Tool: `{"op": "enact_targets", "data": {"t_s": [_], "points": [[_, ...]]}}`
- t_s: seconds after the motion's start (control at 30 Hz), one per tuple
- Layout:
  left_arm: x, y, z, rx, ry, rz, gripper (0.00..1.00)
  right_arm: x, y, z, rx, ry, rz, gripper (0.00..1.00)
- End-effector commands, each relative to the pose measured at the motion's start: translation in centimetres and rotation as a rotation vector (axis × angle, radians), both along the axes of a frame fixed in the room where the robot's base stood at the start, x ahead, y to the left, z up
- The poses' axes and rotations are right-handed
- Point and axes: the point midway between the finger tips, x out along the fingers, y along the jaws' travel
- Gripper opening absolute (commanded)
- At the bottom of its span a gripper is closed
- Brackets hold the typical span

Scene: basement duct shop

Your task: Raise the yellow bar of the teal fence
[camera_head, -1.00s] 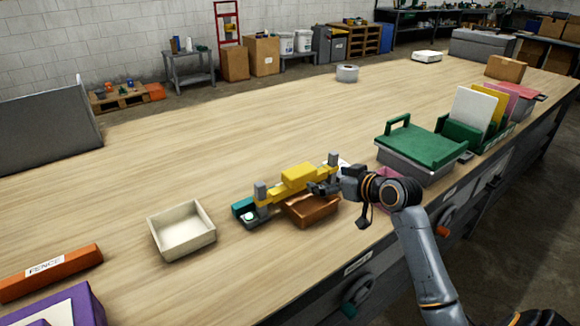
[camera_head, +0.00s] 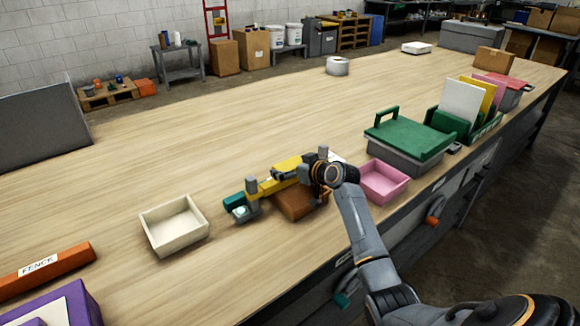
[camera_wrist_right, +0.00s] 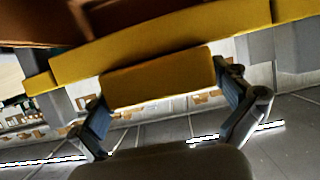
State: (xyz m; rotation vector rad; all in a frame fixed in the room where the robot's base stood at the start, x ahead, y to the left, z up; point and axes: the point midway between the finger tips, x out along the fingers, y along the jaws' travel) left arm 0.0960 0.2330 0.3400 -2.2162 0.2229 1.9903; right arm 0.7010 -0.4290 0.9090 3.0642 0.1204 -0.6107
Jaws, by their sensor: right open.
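The teal fence (camera_head: 233,201) stands on the bench, with grey posts at its two ends. Its yellow bar (camera_head: 268,187) runs between the posts, with a thicker yellow block at its middle. My right gripper (camera_head: 305,174) is at the bar, partly covering its right half. In the right wrist view, the open gripper (camera_wrist_right: 163,90) has one finger on each side of the yellow block (camera_wrist_right: 158,80); a dark gap shows no clear grip. The long yellow bar (camera_wrist_right: 120,45) crosses above the block there. My left gripper is not in view.
A brown tray (camera_head: 297,211) sits close against the fence's front. A cream tray (camera_head: 150,232) is to the left and a pink tray (camera_head: 402,186) to the right. A green-lidded box (camera_head: 408,134) stands farther right. The bench behind the fence is clear.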

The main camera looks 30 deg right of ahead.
Motion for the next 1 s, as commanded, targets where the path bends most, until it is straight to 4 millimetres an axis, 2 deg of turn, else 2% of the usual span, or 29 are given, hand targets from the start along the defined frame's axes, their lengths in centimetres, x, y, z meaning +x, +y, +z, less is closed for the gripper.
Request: {"op": "enact_targets", "data": {"t_s": [0.2,0.27,0.5,0.53,0.67,0.9,1.0], "points": [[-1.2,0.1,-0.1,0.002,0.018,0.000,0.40,0.0,0.0,0.0,0.000,0.000,0.000,1.00],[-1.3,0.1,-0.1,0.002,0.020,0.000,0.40,0.0,0.0,0.0,0.000,0.000,0.000,0.90],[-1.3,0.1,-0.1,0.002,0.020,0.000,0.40,0.0,0.0,0.0,0.000,0.000,0.000,0.41],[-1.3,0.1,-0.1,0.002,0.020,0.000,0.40,0.0,0.0,0.0,0.000,0.000,0.000,0.37],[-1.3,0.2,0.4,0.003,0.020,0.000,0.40,0.0,0.0,0.6,-0.001,-0.001,0.000,0.37],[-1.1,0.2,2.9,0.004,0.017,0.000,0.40,0.0,-0.1,4.2,-0.003,-0.005,-0.001,0.37],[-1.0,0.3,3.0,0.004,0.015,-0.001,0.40,0.1,0.0,4.5,-0.001,-0.006,-0.001,0.37]]}}
